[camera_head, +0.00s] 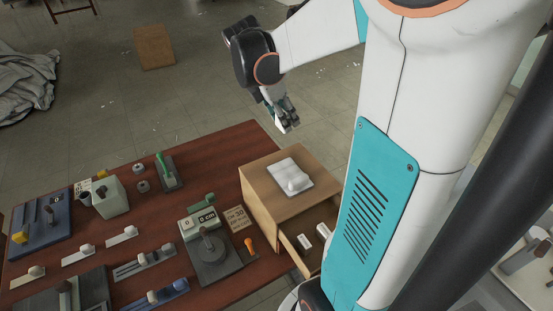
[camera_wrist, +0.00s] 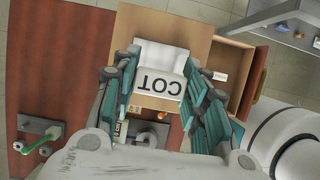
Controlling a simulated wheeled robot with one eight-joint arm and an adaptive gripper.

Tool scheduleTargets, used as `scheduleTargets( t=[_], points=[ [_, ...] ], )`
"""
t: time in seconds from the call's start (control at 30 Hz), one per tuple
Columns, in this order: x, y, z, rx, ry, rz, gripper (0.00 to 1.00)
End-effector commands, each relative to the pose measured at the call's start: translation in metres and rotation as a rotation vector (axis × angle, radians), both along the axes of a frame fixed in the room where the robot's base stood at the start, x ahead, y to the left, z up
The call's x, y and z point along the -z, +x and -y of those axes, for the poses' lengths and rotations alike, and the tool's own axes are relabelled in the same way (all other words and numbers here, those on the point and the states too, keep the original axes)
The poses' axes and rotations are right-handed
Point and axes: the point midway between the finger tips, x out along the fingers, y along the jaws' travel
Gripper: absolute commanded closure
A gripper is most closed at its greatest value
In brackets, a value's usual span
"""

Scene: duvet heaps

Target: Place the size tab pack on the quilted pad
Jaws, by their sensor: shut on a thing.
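My gripper (camera_head: 289,122) is in the air above and behind the wooden cabinet in the head view. In the wrist view my gripper (camera_wrist: 158,84) is shut on a small white pack (camera_wrist: 158,88) with black letters "COT", upside down in the picture. I take this for the size tab pack. The quilted pad (camera_head: 283,167) is a pale slab on the cabinet top, with a rounded white lump on it. In the wrist view the pad (camera_wrist: 160,57) shows just past the pack and is partly hidden by it. The pack looks apart from the pad.
The cabinet (camera_head: 265,195) has an open drawer (camera_head: 290,245) with small white pieces. The red-brown table (camera_head: 135,255) to its left holds several levers, sliders and a counter box (camera_head: 198,222). A cardboard box (camera_head: 154,47) and grey cloth (camera_head: 25,85) lie on the floor.

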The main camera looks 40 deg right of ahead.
Motion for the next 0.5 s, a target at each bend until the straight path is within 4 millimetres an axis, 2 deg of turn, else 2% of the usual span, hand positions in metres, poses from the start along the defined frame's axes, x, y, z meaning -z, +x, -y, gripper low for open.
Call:
scheduleTargets(
  t=[0.5],
  points=[
    [0.121,0.000,0.000,-0.001,0.000,0.001,0.86]
  ],
)
